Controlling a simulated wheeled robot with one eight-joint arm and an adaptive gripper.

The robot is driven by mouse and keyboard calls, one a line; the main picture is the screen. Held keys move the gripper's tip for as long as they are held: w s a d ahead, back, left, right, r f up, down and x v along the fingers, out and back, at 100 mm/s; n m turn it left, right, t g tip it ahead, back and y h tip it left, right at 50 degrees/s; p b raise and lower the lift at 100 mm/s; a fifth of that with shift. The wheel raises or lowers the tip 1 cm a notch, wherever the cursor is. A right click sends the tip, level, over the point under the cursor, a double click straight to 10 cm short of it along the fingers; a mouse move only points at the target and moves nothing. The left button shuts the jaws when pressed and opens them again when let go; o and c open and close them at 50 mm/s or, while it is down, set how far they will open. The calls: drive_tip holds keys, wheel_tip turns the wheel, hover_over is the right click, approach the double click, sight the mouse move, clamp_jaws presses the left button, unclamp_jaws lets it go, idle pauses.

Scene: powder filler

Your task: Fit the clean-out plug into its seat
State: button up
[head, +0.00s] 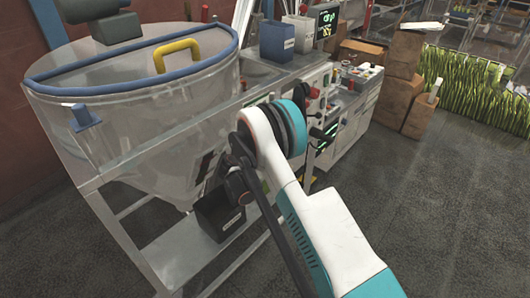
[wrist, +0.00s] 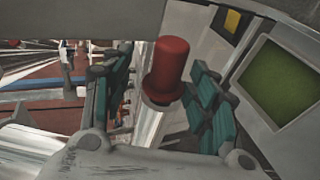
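A red, round-topped cylindrical piece with a wider lower rim (wrist: 168,68), which looks like the clean-out plug, shows in the wrist view. It stands between the two teal-padded fingers of my gripper (wrist: 160,72). The fingers are spread, with a visible gap on the left side; the right pad is close to the red piece, and I cannot tell whether it touches. A shiny metal tube (wrist: 150,122) shows just below the red piece; whether they are joined is unclear. In the head view my arm hides the gripper and the red piece. I cannot make out the seat.
A large clear hopper (head: 150,120) with a blue rim and yellow handle (head: 177,52) stands at left on a metal frame. A dark bin (head: 220,216) sits below it. Machine panels (head: 318,85) stand behind my arm, with boxes (head: 402,55) beyond. Floor at right is clear.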

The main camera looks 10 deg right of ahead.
drive_tip(key=shift+w+a, duration=0.25)
drive_tip(key=shift+a, duration=0.55)
drive_tip(key=s+d+v, duration=0.1)
drive_tip(key=v, duration=1)
drive_tip(key=shift+s+a+r, duration=0.1)
drive_tip(key=shift+s+a, duration=0.05)
